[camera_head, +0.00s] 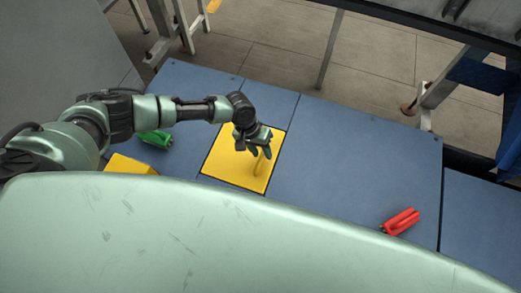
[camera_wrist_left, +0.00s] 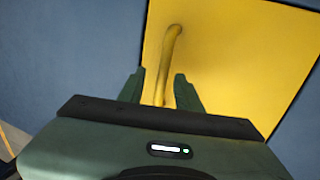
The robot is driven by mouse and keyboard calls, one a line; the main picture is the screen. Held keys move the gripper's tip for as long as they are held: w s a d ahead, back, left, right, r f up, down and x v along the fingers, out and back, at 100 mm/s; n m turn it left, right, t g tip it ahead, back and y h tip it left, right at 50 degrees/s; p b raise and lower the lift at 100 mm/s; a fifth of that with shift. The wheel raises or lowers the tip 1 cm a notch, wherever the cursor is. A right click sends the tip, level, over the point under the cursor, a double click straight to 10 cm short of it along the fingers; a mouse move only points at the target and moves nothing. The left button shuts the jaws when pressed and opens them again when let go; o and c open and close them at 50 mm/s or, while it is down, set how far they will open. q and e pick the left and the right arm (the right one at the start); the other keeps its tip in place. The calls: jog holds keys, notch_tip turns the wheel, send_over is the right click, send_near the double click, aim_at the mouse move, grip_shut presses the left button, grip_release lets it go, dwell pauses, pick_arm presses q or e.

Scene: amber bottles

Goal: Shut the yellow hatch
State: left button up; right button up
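The yellow hatch (camera_head: 230,163) is a flat square panel lying level with the blue surface in the head view. Its curved yellow handle (camera_head: 261,164) stands up near its right side. My left gripper (camera_head: 260,149) is over the hatch at the handle. In the left wrist view the hatch (camera_wrist_left: 235,50) fills the upper right, and the handle (camera_wrist_left: 168,62) runs down between the two fingers of my left gripper (camera_wrist_left: 161,90). The fingers are apart, with gaps beside the handle. My right gripper is in neither view.
A green clamp-like object (camera_head: 156,139) and a yellow block (camera_head: 130,165) are on the left of the blue surface (camera_head: 330,150). A red object (camera_head: 400,221) lies at the right. Metal table legs (camera_head: 330,48) stand beyond the far edge.

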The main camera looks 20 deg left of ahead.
pick_arm(q)
jog(key=v, duration=0.8)
jog(key=shift+p, duration=0.4)
jog(key=shift+f, duration=0.1)
